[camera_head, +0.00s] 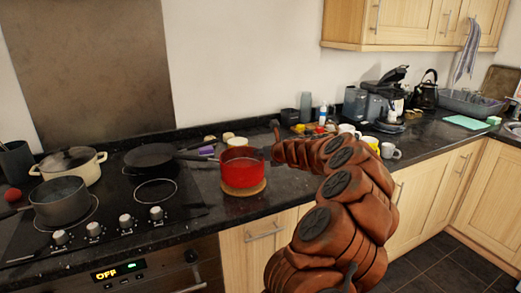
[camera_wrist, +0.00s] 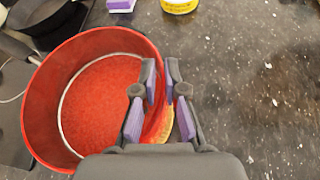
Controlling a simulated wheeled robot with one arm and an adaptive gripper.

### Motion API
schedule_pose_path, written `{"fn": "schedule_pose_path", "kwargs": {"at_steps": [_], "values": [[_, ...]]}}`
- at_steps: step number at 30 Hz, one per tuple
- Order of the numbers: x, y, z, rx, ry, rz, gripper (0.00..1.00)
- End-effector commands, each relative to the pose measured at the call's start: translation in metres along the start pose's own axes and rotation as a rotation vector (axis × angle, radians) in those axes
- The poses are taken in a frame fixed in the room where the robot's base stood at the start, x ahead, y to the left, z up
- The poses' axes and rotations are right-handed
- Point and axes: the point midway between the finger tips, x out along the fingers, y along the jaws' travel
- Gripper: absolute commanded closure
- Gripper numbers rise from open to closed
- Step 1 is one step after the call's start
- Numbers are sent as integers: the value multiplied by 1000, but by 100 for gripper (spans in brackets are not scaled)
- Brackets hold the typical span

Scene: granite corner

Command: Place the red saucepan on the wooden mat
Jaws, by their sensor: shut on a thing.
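The red saucepan (camera_head: 242,170) is upright over the round wooden mat (camera_head: 243,190) on the dark counter, right of the hob. The mat's front edge shows below the pan; I cannot tell whether a small gap is left between them. In the wrist view the saucepan (camera_wrist: 45,95) is at the left, empty inside, and a sliver of the mat (camera_wrist: 184,122) shows beside its wall. My gripper (camera_wrist: 162,78) has its two purple-padded fingers on either side of the pan's right wall, shut on it. In the head view my arm reaches the pan from the right.
A black frying pan (camera_head: 150,157) on the hob has its handle pointing towards the saucepan. A grey pot (camera_head: 61,201) and a lidded cream pot (camera_head: 70,163) stand further left. A purple item (camera_head: 206,151) and a yellow-sided tub (camera_wrist: 179,5) are behind. Mugs (camera_head: 390,151) stand right.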

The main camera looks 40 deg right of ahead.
Motion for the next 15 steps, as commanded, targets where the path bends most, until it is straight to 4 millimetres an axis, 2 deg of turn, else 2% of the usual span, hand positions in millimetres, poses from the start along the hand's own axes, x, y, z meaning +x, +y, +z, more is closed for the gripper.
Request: {"fn": "schedule_pose_path", "kwargs": {"at_steps": [5, 12, 13, 15], "values": [[5, -1, -12, 2, -3, 0, 100], [6, -1, -13, 0, -3, 0, 100], [6, -1, -14, -2, -1, 0, 89], [6, -1, -14, -2, -1, 0, 81]]}}
